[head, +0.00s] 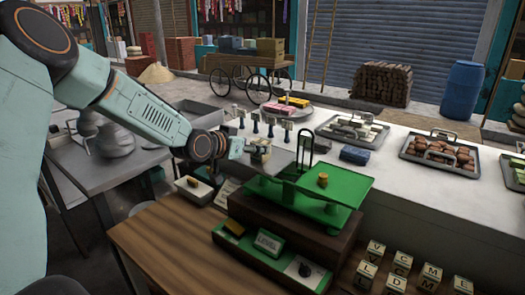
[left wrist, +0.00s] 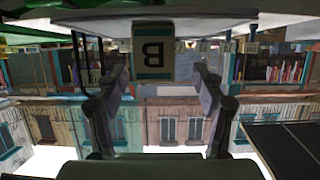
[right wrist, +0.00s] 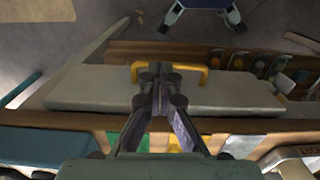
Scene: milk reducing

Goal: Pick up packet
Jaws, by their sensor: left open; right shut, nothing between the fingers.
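A beige packet marked with a dark letter B (left wrist: 153,58) shows upside down in the left wrist view, at the edge of a pale surface. My left gripper (left wrist: 162,78) is open, with one finger to each side of the packet and visible gaps to it. In the head view the left gripper (head: 240,147) is beside a small beige packet (head: 260,157), partly hidden behind it, left of the green scale. My right gripper (right wrist: 160,76) is shut and empty in the right wrist view, over a grey board; it is not in the head view.
A green scale (head: 345,186) with a small brass weight stands right of the left gripper. Several lettered cubes (head: 400,265) lie at the front right. Trays (head: 440,152) stand on the white counter. A yellow handle (right wrist: 203,72) is close to my right fingers.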

